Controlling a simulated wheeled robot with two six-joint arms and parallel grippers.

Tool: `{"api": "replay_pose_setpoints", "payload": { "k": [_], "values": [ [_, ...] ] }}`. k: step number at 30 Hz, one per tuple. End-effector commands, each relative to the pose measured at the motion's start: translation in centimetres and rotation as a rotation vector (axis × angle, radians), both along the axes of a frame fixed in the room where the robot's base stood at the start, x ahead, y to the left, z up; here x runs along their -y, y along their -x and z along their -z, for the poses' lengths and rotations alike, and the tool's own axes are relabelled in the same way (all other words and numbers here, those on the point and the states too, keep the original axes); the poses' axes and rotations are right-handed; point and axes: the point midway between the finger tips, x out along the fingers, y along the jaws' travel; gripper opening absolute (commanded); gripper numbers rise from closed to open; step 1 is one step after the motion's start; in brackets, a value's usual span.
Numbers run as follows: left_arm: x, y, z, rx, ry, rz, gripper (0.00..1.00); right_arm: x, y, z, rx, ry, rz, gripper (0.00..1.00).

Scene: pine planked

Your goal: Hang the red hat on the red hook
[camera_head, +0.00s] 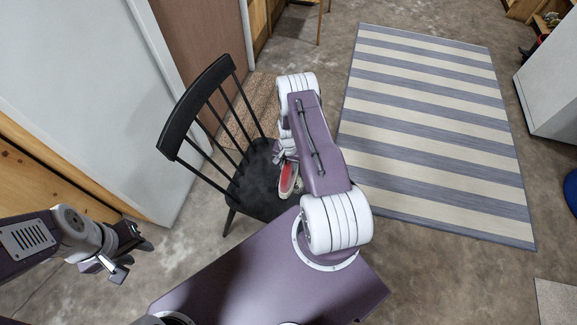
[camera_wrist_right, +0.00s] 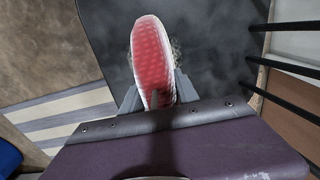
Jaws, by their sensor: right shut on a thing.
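My right gripper (camera_wrist_right: 155,92) is shut on a shoe-like thing (camera_wrist_right: 152,55) with a red, patterned sole-like face and a white rim. The thing is held above the seat of a black chair (camera_head: 258,190); it also shows in the head view (camera_head: 287,179), partly covered by my right arm. I cannot tell whether it touches the seat. My left gripper (camera_head: 130,258) is at the lower left, left of the chair, open and empty. I see no red hat and no red hook in either view.
The black chair has a tall spindle back (camera_head: 212,115). A grey and cream striped rug (camera_head: 430,130) lies to the right. A white panel (camera_head: 90,90) stands at the left and a white cabinet (camera_head: 553,90) at the far right. The floor between rug and cabinet is clear.

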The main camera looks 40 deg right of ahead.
Motion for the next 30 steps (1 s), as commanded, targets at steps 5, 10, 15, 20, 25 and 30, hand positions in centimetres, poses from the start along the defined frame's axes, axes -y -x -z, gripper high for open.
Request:
{"api": "replay_pose_setpoints", "payload": {
  "k": [5, 10, 15, 20, 25, 30],
  "values": [
    [0.0, 0.0, 0.0, 0.0, 0.0, 0.0, 0.36, 0.0, 0.0, -0.1, 0.001, 0.001, 0.0, 0.0],
    [0.0, 0.0, 0.6, 0.0, 0.0, 0.0, 0.36, 0.0, 0.0, 0.5, 0.001, 0.001, 0.0, 0.0],
    [0.0, 0.0, 0.4, 0.0, 0.0, 0.0, 0.36, 0.0, 0.0, 0.3, 0.0, 0.0, 0.0, 0.59],
    [0.0, 0.0, 0.4, 0.0, 0.0, 0.0, 0.36, 0.0, 0.0, 0.3, 0.0, 0.0, 0.0, 0.59],
    [0.0, 0.0, -0.1, 0.0, 0.0, 0.0, 0.36, 0.1, -0.1, -0.8, 0.002, 0.001, 0.0, 0.59],
    [0.0, 0.0, -0.2, 0.0, 0.0, 0.0, 0.36, 0.0, -0.3, -4.7, 0.003, 0.001, -0.001, 0.59]
  ]
}}
